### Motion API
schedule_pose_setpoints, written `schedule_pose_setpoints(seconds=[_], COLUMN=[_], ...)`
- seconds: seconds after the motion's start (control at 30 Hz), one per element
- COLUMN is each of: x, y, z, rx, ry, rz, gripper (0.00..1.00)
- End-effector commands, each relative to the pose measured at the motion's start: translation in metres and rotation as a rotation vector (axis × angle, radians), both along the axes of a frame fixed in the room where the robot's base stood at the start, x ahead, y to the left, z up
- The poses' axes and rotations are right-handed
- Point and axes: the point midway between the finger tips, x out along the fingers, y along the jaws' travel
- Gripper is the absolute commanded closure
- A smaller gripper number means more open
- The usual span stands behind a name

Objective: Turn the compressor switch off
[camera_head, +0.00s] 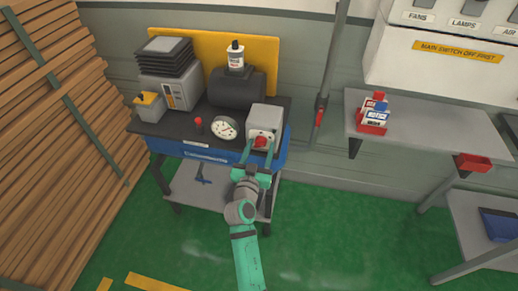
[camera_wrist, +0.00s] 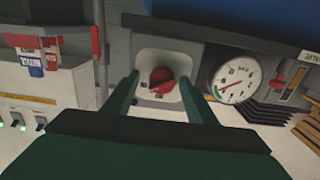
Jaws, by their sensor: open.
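The compressor switch is a red rotary knob (camera_head: 261,142) on the front of a light grey box (camera_head: 265,118) at the right end of the compressor bench. In the wrist view the red knob (camera_wrist: 161,80) sits on a pale plate, between my fingers. My gripper (camera_head: 259,148) is open, its two green fingers reaching toward the knob from the front. In the wrist view my gripper (camera_wrist: 160,88) has a finger on each side of the knob. I cannot tell whether the fingers touch it. The knob's exact setting is too small to read.
A round gauge (camera_head: 227,128) stands left of the switch box, with a small red-topped lever (camera_head: 198,125) beyond it. A black tank (camera_head: 237,92) with a bottle (camera_head: 235,57) on top is behind. A vertical pipe (camera_head: 325,85) and a grey shelf (camera_head: 430,128) stand to the right.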

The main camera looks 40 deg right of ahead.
Motion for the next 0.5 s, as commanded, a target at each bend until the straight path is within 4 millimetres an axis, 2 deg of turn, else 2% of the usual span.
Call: schedule_pose_setpoints(seconds=[0.1,0.27,0.3,0.5], x=[0.0013,0.002,0.002,0.0014], y=[0.0026,0.0039,0.004,0.0036], z=[-0.0001,-0.0002,-0.0002,-0.0003], rx=[0.0,0.0,0.0,-0.005], ry=[0.0,0.0,0.0,0.005], rz=[0.004,0.006,0.006,0.005], gripper=[0.48,0.87,0.89,0.89])
